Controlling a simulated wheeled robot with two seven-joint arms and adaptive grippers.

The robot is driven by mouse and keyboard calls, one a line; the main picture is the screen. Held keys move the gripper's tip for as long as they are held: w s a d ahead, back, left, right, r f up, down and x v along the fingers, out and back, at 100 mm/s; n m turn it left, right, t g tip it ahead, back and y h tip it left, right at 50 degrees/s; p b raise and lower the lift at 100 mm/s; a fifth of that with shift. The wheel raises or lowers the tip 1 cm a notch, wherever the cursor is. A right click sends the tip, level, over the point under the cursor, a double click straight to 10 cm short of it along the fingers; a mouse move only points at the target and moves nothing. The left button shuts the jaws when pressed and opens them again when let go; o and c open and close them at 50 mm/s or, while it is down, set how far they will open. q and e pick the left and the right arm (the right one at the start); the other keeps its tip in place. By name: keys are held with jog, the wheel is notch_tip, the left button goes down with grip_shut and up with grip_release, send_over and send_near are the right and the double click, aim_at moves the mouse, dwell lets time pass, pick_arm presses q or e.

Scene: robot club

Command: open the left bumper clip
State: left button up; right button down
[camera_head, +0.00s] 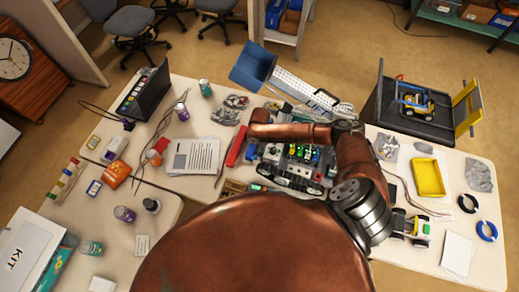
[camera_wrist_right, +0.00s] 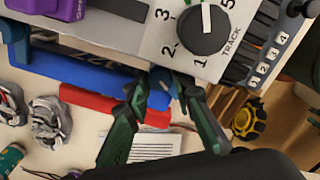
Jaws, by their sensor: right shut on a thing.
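A tracked club robot (camera_head: 292,165) stands on the table in the head view, with a red bumper (camera_head: 237,146) along its left side. In the right wrist view the red bumper (camera_wrist_right: 112,106) lies beside a blue bar (camera_wrist_right: 100,72). My right gripper (camera_wrist_right: 164,90) has its dark green fingertips closed around a small bluish piece at the bumper, which looks like the left bumper clip (camera_wrist_right: 161,78). The fingertips cover much of it, so whether it is open or latched cannot be told. In the head view my copper arm hides this gripper. My left gripper is in neither view.
A panel with a TRACK knob (camera_wrist_right: 203,30) is close above the fingers. Paper sheets (camera_head: 193,156), a laptop (camera_head: 145,90), small bottles and an orange box (camera_head: 117,175) lie left. A yellow tray (camera_head: 429,177) and tape rings (camera_head: 486,231) are right. A blue-ended ramp (camera_head: 252,66) stands behind.

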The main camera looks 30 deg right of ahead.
jog(key=shift+a+n, duration=0.15)
jog(key=shift+n, duration=0.25)
jog(key=c, duration=1.7)
grip_release()
jog(key=shift+o, duration=0.2)
jog(key=shift+s+d+f, duration=0.1)
jog(key=shift+s+d, duration=0.05)
jog(key=shift+d, duration=0.05)
jog(key=shift+m, duration=0.3)
